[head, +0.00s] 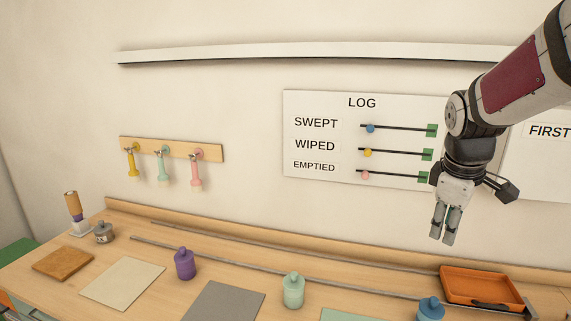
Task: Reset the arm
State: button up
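My arm reaches in from the upper right in the head view. My gripper (443,239) hangs from it with its fingers pointing down, in front of the wall at the right edge of the LOG board (335,103). The two fingers look close together from this angle, and the width of the gap between them is unclear. No object shows between or below the fingertips. The gripper appears above the bench (200,295), apart from its surface.
An orange tray (481,286) sits on the bench below my gripper. Blue (430,309), mint (293,289) and purple (185,263) lidded jars stand along the bench. A brush (75,211) stands at left. A peg rack (170,148) and a long ledge (310,54) are on the wall.

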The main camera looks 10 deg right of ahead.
jog(key=s+a+r+m+t+y, duration=0.2)
jog(key=s+a+m, duration=0.5)
jog(key=s+a, duration=1.1)
jog(key=shift+r+t, duration=0.5)
dwell(0.6)
